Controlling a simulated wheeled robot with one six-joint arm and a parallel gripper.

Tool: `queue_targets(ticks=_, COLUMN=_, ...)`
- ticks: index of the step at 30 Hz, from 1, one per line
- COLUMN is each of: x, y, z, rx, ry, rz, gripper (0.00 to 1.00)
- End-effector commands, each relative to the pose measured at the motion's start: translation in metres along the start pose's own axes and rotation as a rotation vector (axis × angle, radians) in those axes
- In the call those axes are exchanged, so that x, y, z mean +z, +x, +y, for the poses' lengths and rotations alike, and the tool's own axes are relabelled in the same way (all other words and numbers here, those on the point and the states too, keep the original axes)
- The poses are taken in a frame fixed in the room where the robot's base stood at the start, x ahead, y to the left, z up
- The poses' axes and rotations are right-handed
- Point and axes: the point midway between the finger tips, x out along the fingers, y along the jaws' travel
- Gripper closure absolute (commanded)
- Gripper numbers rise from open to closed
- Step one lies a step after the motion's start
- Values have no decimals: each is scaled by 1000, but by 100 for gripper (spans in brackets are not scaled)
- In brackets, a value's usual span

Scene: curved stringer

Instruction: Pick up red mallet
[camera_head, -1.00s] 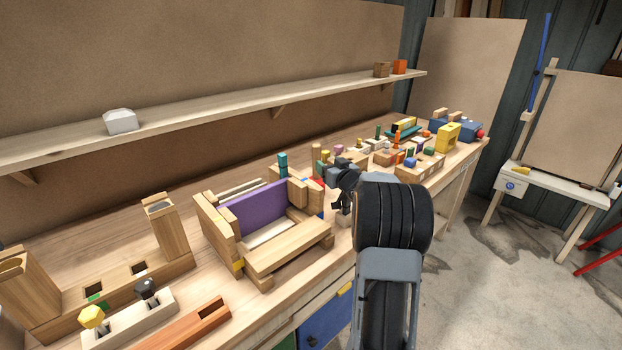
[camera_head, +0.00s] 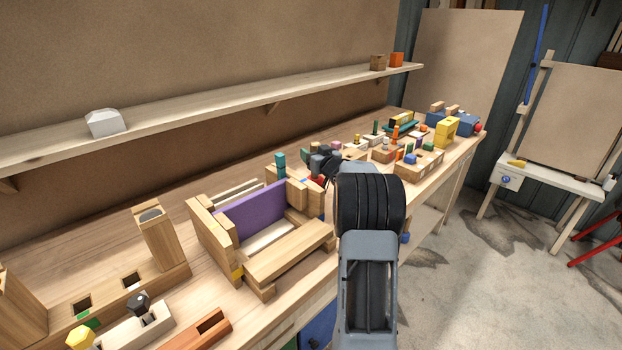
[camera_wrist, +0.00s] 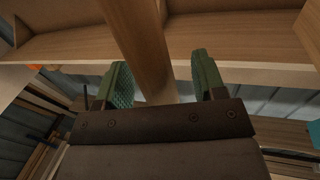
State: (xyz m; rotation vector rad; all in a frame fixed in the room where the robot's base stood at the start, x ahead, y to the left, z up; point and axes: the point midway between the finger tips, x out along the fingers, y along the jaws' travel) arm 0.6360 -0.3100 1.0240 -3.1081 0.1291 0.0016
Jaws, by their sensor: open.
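A small red patch (camera_head: 316,182), perhaps part of the red mallet, shows beside the purple-panelled wooden frame, mostly hidden by my arm and gripper. My gripper (camera_head: 324,164) is over the bench just right of that frame, its fingertips hard to make out there. In the wrist view my gripper (camera_wrist: 163,82) is open, with two green ridged fingers apart. A thick round wooden bar (camera_wrist: 139,45) runs down from the top into the gap between them. It may be the mallet's handle; no red head shows there, and I cannot tell whether the fingers touch it.
The wooden frame with its purple panel (camera_head: 250,212) stands close left of my arm. A teal peg (camera_head: 280,164) rises behind it. Several small toys and a yellow block (camera_head: 446,130) crowd the bench's far right. A shelf (camera_head: 210,107) runs along the back wall.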

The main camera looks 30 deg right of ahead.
Motion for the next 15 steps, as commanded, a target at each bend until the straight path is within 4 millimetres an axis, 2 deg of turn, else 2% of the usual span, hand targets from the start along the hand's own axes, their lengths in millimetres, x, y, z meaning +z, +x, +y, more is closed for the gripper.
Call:
queue_targets(ticks=4, x=0, y=-1, z=2, rx=2, ry=0, rz=1, gripper=38)
queue_targets(ticks=15, x=0, y=0, z=0, rx=1, ry=0, rz=1, gripper=74)
